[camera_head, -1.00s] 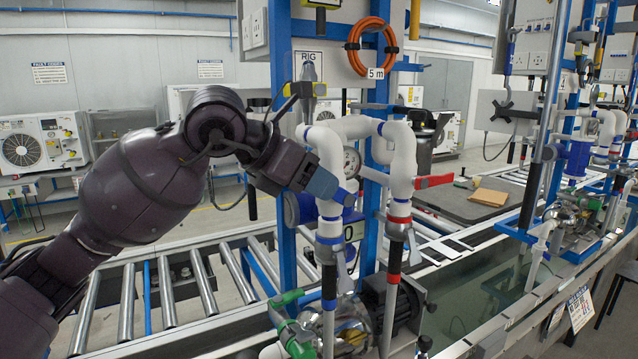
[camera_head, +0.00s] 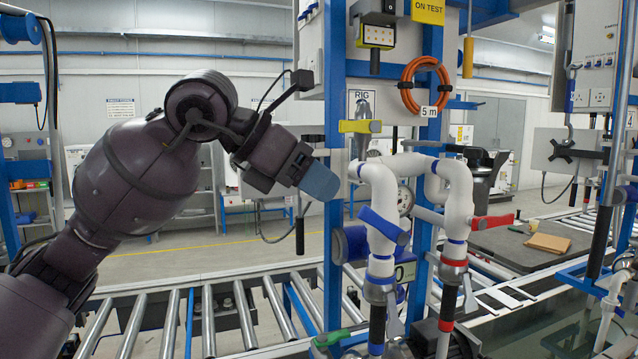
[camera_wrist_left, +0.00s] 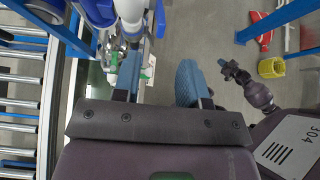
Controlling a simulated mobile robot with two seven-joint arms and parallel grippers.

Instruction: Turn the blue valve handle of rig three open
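The blue valve handle (camera_head: 384,225) sits slanted across the left white pipe (camera_head: 379,190) of the nearest rig in the head view. The rig sign (camera_head: 361,98) reads "RIG"; its number is hidden. My left gripper (camera_head: 320,183) is up and to the left of the handle, apart from it, with blue fingertips. In the left wrist view its two fingers (camera_wrist_left: 158,80) stand apart with nothing between them, so it is open and empty. My right gripper (camera_wrist_left: 229,69) shows small in the left wrist view; its opening cannot be told.
A red handle (camera_head: 493,222) is on the right pipe, a yellow handle (camera_head: 360,126) above and a green handle (camera_head: 331,339) below. A blue upright (camera_head: 334,120) stands beside the left gripper. A roller conveyor (camera_head: 207,320) runs below; open air lies left of the pipes.

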